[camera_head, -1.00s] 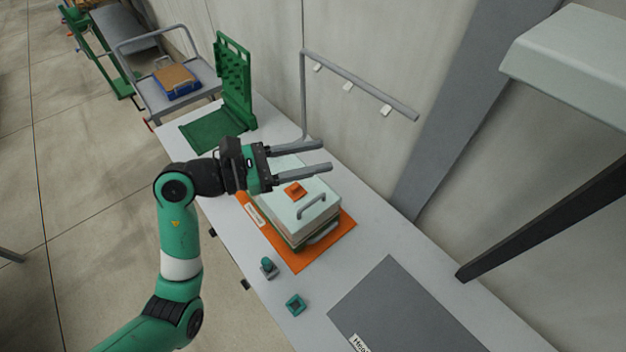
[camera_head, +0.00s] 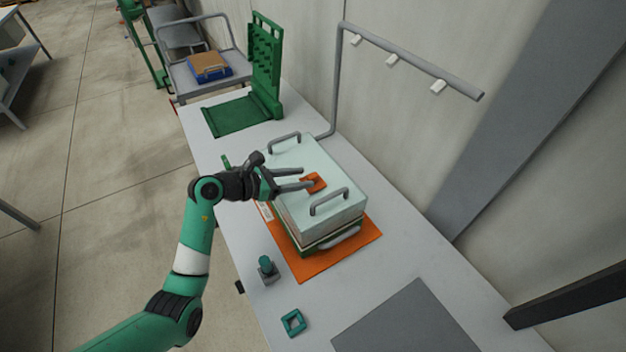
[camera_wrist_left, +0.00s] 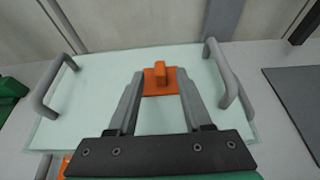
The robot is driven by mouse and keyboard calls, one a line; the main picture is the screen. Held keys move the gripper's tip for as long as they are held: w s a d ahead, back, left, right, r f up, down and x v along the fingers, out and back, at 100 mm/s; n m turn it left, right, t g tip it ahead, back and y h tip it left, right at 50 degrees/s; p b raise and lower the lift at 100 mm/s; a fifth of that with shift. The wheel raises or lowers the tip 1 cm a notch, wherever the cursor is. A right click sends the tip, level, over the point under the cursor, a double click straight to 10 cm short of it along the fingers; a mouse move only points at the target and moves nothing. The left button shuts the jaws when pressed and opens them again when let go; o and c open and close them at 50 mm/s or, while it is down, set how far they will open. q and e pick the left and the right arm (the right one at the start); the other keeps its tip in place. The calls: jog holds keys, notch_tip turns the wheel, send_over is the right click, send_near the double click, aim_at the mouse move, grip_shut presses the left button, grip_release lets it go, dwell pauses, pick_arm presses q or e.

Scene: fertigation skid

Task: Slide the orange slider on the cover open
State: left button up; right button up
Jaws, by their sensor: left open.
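The orange slider (camera_head: 314,182) lies on top of the pale cover (camera_head: 298,155), which sits on a box on the orange mat (camera_head: 322,262). The cover has a grey handle at each end. My left gripper (camera_head: 306,178) is open over the cover, its fingertips at the slider. In the left wrist view, the slider (camera_wrist_left: 160,78) with its raised tab stands between the two open fingers (camera_wrist_left: 160,90), with a gap visible on both sides of the tab. Whether the fingertips touch the slider's plate is unclear. My right gripper is not in view.
A grey pipe rail (camera_head: 410,58) with white clips stands behind the box. A green stand (camera_head: 264,70) is at the far end of the table. A teal-topped knob (camera_head: 266,268), a teal square piece (camera_head: 292,322) and a grey mat (camera_head: 405,325) lie in front.

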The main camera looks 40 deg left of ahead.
aim_at(310, 177)
pick_arm(q)
jog(key=b+x, duration=0.1)
jog(key=x, duration=0.3)
jog(key=shift+w+d+f, duration=0.1)
jog(key=shift+w, duration=0.15)
jog(key=shift+c, duration=0.3)
grip_shut()
dwell(0.8)
